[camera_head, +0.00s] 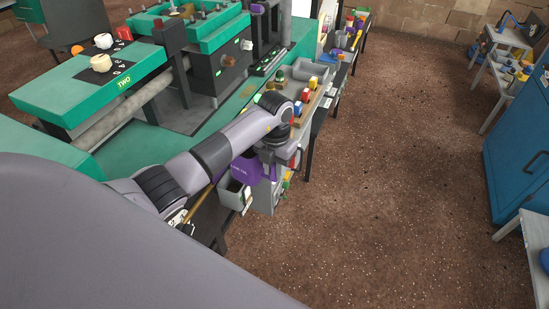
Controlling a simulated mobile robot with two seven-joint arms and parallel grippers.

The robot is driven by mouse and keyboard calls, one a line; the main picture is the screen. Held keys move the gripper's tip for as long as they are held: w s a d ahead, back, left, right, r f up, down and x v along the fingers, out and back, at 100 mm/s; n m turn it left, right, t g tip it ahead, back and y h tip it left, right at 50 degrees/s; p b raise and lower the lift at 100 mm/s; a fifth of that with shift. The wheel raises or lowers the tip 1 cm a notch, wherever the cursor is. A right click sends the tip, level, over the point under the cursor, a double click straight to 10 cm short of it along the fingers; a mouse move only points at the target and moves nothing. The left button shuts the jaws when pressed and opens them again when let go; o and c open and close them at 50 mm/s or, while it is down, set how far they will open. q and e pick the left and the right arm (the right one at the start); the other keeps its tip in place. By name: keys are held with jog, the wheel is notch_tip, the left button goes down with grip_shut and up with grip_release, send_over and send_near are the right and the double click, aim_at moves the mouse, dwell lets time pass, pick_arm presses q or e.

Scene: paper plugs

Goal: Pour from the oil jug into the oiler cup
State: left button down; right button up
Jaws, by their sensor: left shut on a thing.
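My left arm reaches in from the left, over the near end of the long bench. Its gripper (268,158) points down and is mostly hidden by my own wrist. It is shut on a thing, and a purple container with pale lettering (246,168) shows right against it. I cannot tell for sure that this container is the oil jug. I cannot pick out the oiler cup with certainty. A cream rounded piece (101,62) and a white one (103,41) sit on the green machine marked TWO (90,90). My right gripper is not in view.
A grey bin (232,194) is below the gripper. The bench beyond holds grey trays (308,70), a dark green item (280,76) and several coloured small items. A blue cabinet (515,150) and side tables stand at the right. The brown floor (400,170) between is clear.

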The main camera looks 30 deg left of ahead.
aim_at(274, 179)
pick_arm(q)
jog(key=shift+w+a+f+n, duration=0.15)
jog(key=shift+a+f+n, duration=0.05)
jog(key=shift+n, duration=0.6)
jog(key=shift+f, duration=0.8)
notch_tip(274, 179, down, 3)
jog(key=shift+r+b, duration=0.1)
jog(key=shift+b, duration=0.85)
notch_tip(274, 179, up, 2)
jog(key=shift+r+h+p, duration=0.1)
jog(key=shift+h+p, duration=0.6)
jog(key=shift+p, duration=0.1)
jog(key=shift+d, duration=0.1)
jog(key=shift+r+h, duration=0.1)
jog(key=shift+h, duration=0.2)
jog(key=shift+w+d+r, duration=0.1)
jog(key=shift+r, duration=0.1)
